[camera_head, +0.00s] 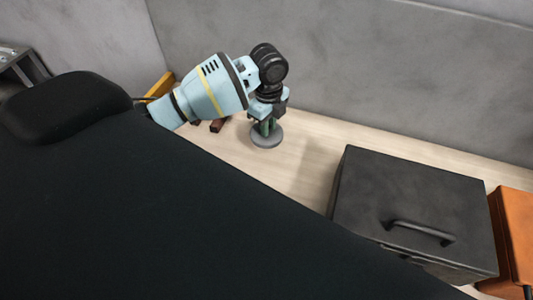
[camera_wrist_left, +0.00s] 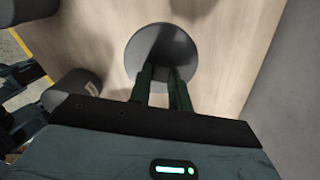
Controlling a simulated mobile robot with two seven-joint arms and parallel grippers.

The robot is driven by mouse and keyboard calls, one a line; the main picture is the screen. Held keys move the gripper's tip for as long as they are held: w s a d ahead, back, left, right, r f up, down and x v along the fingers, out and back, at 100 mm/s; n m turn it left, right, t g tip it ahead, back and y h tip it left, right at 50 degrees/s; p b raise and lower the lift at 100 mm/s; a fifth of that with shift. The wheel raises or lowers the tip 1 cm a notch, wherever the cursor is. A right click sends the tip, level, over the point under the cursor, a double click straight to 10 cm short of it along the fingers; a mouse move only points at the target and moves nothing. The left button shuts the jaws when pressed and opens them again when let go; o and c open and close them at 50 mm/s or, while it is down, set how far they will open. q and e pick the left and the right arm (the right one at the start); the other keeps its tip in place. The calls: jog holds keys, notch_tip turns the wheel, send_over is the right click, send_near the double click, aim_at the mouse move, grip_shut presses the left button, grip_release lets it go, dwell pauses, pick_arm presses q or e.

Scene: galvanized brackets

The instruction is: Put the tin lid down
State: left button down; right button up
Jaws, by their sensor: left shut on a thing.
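The tin lid (camera_head: 266,138) is a round grey disc at the far part of the pale wooden table, below my left gripper (camera_head: 267,126). In the left wrist view the lid (camera_wrist_left: 160,42) lies at the tips of the two dark green fingers of my left gripper (camera_wrist_left: 163,80). The fingers are close together and shut on the lid. The lid looks close to the table top, but I cannot tell whether it touches it. My right gripper is not in view.
A black box with a handle (camera_head: 415,200) stands right of the lid, with an orange case (camera_head: 517,235) beyond it. A grey wall (camera_head: 400,75) runs behind the table. Dark brown pieces (camera_head: 217,125) lie left of the lid. Bare wood (camera_head: 310,155) separates lid and box.

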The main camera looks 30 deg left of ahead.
aim_at(267, 155)
pick_arm(q)
jog(key=shift+a+f, duration=0.15)
jog(key=shift+f+b, duration=0.35)
jog(key=shift+f, duration=4.6)
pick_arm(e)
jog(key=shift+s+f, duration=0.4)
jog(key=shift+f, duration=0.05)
pick_arm(q)
jog(key=shift+f, duration=0.2)
jog(key=c, duration=1.3)
grip_release()
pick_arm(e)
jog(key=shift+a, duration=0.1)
pick_arm(q)
jog(key=shift+w+r, duration=0.1)
jog(key=shift+r, duration=0.25)
notch_tip(267, 155, up, 12)
jog(key=shift+f+p, duration=0.15)
jog(key=shift+p, duration=0.35)
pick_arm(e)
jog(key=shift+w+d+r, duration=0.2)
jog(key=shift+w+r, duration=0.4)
